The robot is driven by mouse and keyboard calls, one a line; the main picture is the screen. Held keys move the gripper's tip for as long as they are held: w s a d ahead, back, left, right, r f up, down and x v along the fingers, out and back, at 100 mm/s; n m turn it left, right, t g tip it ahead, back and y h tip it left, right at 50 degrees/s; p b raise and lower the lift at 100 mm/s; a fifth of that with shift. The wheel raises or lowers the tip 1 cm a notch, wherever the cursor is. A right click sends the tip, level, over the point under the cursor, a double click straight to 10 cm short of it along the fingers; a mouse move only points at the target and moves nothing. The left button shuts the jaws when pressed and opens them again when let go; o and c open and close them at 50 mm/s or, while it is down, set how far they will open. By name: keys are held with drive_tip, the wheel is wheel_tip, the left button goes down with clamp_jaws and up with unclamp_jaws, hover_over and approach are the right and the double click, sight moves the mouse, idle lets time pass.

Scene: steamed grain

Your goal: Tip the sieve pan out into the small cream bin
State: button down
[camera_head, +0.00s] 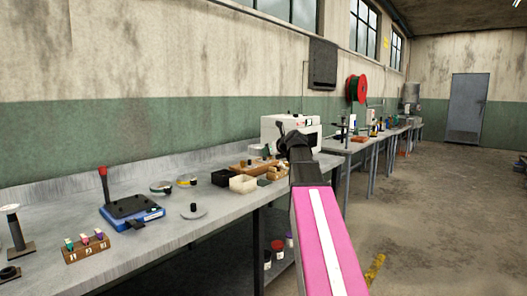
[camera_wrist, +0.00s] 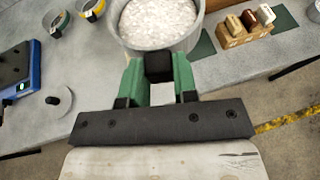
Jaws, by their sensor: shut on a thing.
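The sieve pan (camera_wrist: 118,41) is a round grey pan at the top of the wrist view, filled with white grainy stuff. My gripper (camera_wrist: 160,70) has green fingers, shut on the pan's black grip block on its near side. The pan looks roughly upright, with its contents still in it. The small cream bin (camera_head: 243,187) stands open on the bench, left of my gripper. I cannot see the bin in the wrist view.
A black bin (camera_head: 225,178) stands left of the cream one. A wooden block with coloured pieces (camera_wrist: 245,30) is right of the pan. A grey disc with a knob (camera_head: 193,211), a blue device (camera_head: 132,210) and a white machine (camera_head: 290,130) are on the bench.

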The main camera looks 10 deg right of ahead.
sight(251, 153)
drive_tip(key=shift+w+a+f+n+g+h, duration=0.15)
drive_tip(key=shift+w+a+n+g+h, duration=0.15)
drive_tip(key=shift+a+n+g+h, duration=0.3)
drive_tip(key=w+a+n+g+h, duration=0.1)
drive_tip(key=a+h, duration=0.1)
drive_tip(key=w+a+n+g+h, duration=0.1)
drive_tip(key=a+h, duration=0.1)
drive_tip(key=h, duration=0.1)
drive_tip(key=w+a+n+g+h, duration=0.1)
drive_tip(key=a+n+g+h, duration=0.1)
drive_tip(key=a+h, duration=0.1)
drive_tip(key=shift+r, duration=0.2)
drive_tip(key=a+n+h, duration=0.1)
drive_tip(key=w+a+n+g+h, duration=0.1)
drive_tip(key=a+h, duration=0.1)
drive_tip(key=a+r+h, duration=0.1)
drive_tip(key=a+h, duration=0.1)
drive_tip(key=shift+w+n+g, duration=0.3)
drive_tip(key=shift+w+n, duration=0.1)
idle(0.7)
